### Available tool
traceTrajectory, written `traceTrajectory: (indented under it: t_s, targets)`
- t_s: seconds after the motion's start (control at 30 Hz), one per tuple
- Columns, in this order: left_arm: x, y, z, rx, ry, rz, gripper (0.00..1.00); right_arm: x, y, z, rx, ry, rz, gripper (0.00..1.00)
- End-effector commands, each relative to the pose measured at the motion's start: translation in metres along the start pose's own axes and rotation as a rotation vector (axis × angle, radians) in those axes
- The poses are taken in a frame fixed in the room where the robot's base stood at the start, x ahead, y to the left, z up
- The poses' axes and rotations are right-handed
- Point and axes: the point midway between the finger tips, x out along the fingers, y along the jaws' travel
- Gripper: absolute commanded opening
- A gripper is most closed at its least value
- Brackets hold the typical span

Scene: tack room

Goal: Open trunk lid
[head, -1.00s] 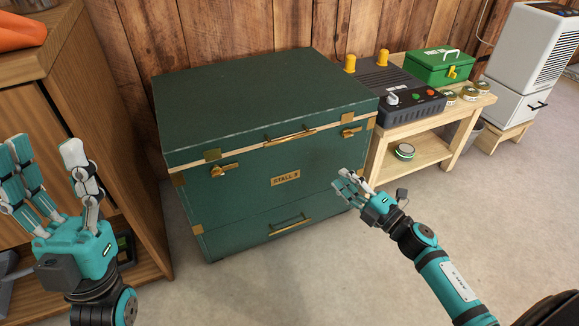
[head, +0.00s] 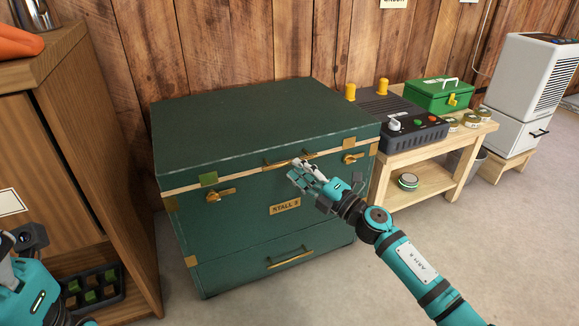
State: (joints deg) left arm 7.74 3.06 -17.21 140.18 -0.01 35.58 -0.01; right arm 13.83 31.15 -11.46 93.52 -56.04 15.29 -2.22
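The green trunk (head: 235,230) stands against the wood wall, with a nameplate (head: 285,207) reading "STALL 8". Its lid (head: 260,115) lies flat and down, with a brass handle (head: 275,163) on its front edge. Brass latches are on the front, one at left (head: 218,195) and one at right (head: 353,158). My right gripper (head: 294,169) is in front of the trunk just below the lid handle, its fingers apart and nothing seen in them. Contact with the handle cannot be told. My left gripper (head: 32,292) is partly cut off at the left edge; its fingers are out of view.
A wooden cabinet (head: 115,215) stands close on the left, with a dark compartment tray (head: 92,290) by its foot. A low wooden bench (head: 385,168) right of the trunk bears a dark device (head: 420,138) and a green box (head: 440,94). The floor in front is clear.

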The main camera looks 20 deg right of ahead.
Motion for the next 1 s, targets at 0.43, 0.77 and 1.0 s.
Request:
traceTrajectory:
  t_s: [0.43,0.77,1.0]
  targets:
    - [0.005,0.001,-0.003,0.003,0.026,0.01,0.5,0.038,0.0,0.0,0.001,0.0,0.0,0.21]
    - [0.006,0.001,-0.003,0.003,0.029,0.01,0.5,0.038,0.0,0.0,0.001,0.0,0.0,0.01]
    - [0.006,0.001,-0.004,0.003,0.029,0.01,0.5,0.038,0.0,0.0,0.002,0.0,0.0,0.0]
